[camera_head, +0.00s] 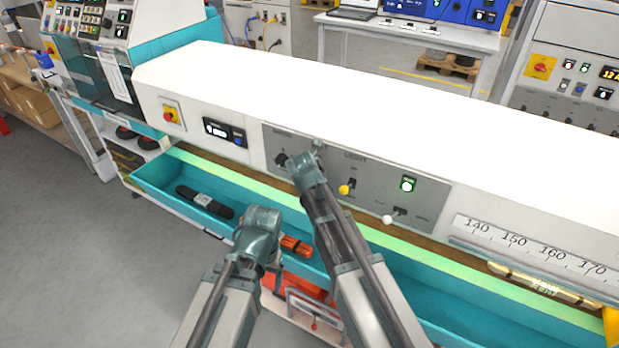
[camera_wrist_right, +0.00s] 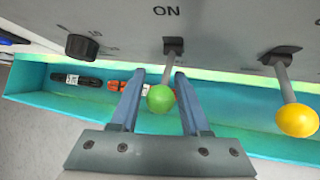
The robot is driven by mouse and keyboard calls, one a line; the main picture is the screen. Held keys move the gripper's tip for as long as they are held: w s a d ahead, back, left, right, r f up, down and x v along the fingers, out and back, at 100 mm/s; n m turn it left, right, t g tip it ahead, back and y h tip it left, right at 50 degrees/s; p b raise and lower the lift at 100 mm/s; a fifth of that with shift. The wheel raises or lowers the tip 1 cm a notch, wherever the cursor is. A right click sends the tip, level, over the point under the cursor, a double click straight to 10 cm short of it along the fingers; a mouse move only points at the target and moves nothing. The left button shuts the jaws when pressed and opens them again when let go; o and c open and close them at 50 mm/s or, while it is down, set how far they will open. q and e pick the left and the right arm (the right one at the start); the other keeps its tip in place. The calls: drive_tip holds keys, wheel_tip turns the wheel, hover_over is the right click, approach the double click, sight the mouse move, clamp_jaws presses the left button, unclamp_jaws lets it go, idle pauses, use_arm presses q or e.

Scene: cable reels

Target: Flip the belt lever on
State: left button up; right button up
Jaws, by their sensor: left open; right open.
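A grey control panel (camera_head: 375,185) on the white machine carries several ball-tipped levers. A green-ball lever (camera_wrist_right: 161,98) stands between the fingers of my right gripper (camera_wrist_right: 160,80), which is open around it; I see gaps beside the ball. "ON" is printed by its base. In the head view my right gripper (camera_head: 312,155) hides this lever. A yellow-ball lever (camera_head: 344,189) and a white-ball lever (camera_head: 388,219) are to its right; the yellow one also shows in the right wrist view (camera_wrist_right: 297,120). I cannot read which is the belt lever. My left gripper (camera_head: 262,218) is apart from the panel, over the trough.
A black knob (camera_head: 281,160) sits left of the levers, and a lit green button (camera_head: 408,184) to the right. A teal trough (camera_head: 160,182) runs below the panel, holding a black item (camera_head: 205,201) and an orange bundle (camera_head: 296,246). A red-yellow stop switch (camera_head: 170,117) is at left.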

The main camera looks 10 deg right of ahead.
drive_tip(key=p+v, duration=0.9)
drive_tip(key=v, duration=0.4)
drive_tip(key=shift+p, duration=0.35)
drive_tip(key=shift+s+r, duration=0.1)
drive_tip(key=shift+s, duration=0.1)
drive_tip(key=s+f+m+g+b, duration=0.3)
drive_tip(key=s+f+m, duration=0.3)
drive_tip(key=s+m, duration=0.5)
drive_tip(key=s+a+f+m+g+b, duration=0.1)
drive_tip(key=s+f+m+g+b, duration=0.2)
drive_tip(key=s+m, duration=0.7)
drive_tip(key=shift+s+f+m+g+y+b, duration=0.35)
drive_tip(key=shift+f+m+g, duration=0.75)
drive_tip(key=shift+f+m, duration=0.7)
drive_tip(key=shift+a+r, duration=0.1)
drive_tip(key=shift+r, duration=0.15)
